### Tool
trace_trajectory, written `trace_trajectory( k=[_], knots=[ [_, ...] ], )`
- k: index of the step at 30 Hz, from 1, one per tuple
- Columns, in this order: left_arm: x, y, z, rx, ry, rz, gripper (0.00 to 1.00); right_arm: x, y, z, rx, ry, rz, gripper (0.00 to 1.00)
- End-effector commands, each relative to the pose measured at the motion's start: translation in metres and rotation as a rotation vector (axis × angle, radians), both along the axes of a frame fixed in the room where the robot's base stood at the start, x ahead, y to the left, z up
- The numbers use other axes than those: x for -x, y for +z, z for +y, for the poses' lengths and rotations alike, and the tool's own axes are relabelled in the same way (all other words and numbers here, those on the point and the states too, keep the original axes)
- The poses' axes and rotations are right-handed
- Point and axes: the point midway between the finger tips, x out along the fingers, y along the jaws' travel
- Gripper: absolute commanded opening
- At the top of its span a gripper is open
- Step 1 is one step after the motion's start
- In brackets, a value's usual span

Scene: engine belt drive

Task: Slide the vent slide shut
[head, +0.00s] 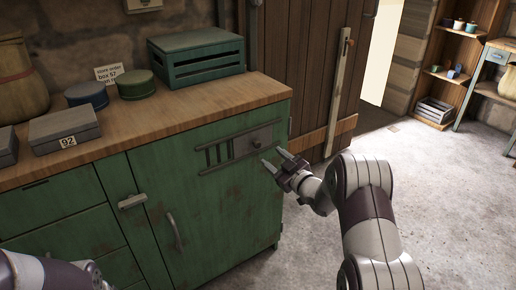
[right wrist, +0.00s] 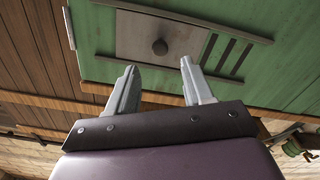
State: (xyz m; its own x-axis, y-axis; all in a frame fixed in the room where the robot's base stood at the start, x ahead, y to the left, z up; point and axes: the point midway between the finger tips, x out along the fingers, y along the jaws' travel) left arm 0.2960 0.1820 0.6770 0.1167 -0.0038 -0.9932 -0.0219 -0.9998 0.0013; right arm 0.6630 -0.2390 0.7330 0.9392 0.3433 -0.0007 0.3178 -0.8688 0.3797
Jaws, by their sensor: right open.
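The vent slide (head: 259,139) is a grey plate with a small round knob, set between two rails on the green cabinet front (head: 225,205). It sits at the right end of the rails, and dark vent slots (head: 217,154) show uncovered to its left. In the right wrist view the vent slide (right wrist: 135,38) and its knob (right wrist: 160,47) are close ahead, with the slots to the right. My right gripper (head: 273,157) is open and empty, just in front of the plate. Its fingertips (right wrist: 158,66) are spread on either side below the knob, apart from it.
The wooden counter (head: 190,105) above holds a green crate (head: 197,60), round tins (head: 136,84) and a grey box (head: 65,130). A door handle (head: 174,231) and a pale drawer pull (head: 132,201) stick out lower left. A wooden door (head: 308,75) stands behind; floor at right is clear.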

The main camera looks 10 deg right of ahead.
Motion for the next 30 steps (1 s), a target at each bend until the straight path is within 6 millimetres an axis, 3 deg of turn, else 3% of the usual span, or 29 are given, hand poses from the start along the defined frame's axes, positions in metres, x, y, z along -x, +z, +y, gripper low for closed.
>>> trace_trajectory(
  k=[3,9,20,22,25,30],
  knots=[
    [0.0,-0.011,0.0,0.0,0.0,0.0,0.0,-0.03,-0.003,0.012,0.002,0.002,-0.004,0.51],
    [0.0,-0.018,0.0,0.0,0.0,0.0,0.0,-0.065,-0.002,0.024,0.002,0.001,-0.003,0.51],
    [0.0,-0.019,0.0,0.0,0.0,0.0,0.0,-0.076,0.0,0.028,0.002,-0.001,-0.001,0.51],
    [0.0,-0.019,0.0,0.0,0.0,0.0,0.0,-0.076,0.0,0.028,0.002,-0.001,-0.001,0.35],
    [0.0,-0.019,0.0,0.0,0.0,0.0,0.0,-0.076,0.0,0.028,0.002,-0.001,-0.001,0.02],
    [0.0,-0.019,0.0,0.0,0.0,0.0,0.0,-0.076,0.0,0.029,0.002,-0.001,-0.001,0.0]
  ],
)
